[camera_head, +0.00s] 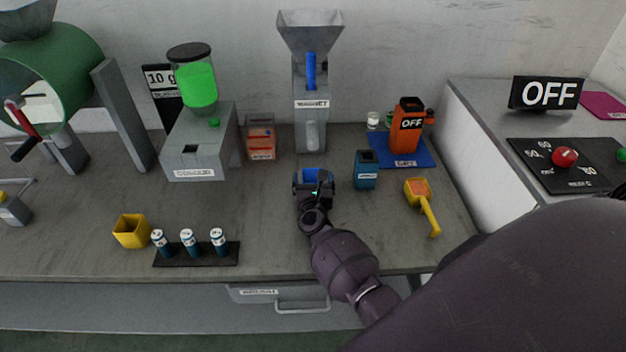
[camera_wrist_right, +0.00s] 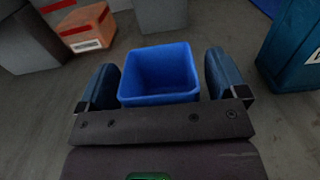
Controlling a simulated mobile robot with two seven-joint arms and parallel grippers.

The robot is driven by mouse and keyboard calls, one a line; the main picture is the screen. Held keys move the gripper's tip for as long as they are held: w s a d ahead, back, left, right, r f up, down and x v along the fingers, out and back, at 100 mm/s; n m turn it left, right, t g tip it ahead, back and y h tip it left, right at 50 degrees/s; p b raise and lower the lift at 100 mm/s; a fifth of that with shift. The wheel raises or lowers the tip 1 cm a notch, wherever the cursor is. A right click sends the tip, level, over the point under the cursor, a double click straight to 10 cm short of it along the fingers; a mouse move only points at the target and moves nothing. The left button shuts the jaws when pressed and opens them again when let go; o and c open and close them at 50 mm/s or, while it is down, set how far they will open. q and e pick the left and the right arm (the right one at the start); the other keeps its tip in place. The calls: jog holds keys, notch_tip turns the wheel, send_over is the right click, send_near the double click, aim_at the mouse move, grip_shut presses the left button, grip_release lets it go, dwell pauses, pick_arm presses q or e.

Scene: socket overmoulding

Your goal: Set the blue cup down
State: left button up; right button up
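The blue cup (camera_head: 313,175) is a square open-topped container. It is upright in front of the grey hopper machine. My right gripper (camera_head: 314,184) has its fingers on opposite sides of it. In the right wrist view the cup (camera_wrist_right: 158,73) fills nearly the whole space between the fingers, and its inside looks empty. The gripper appears shut on it. The cup's base is hidden, so I cannot tell whether it touches the table. My left gripper is not in view.
A teal container (camera_head: 366,170) stands close to the right of the cup. The grey hopper machine (camera_head: 311,100) is behind it. A yellow scoop (camera_head: 424,203) lies further right. A black rack (camera_head: 196,255) with several small bottles and a yellow cup (camera_head: 131,231) stand left; the table between is clear.

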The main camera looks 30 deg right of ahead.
jog(key=shift+r, duration=0.2)
jog(key=v, duration=1.2)
dwell(0.4)
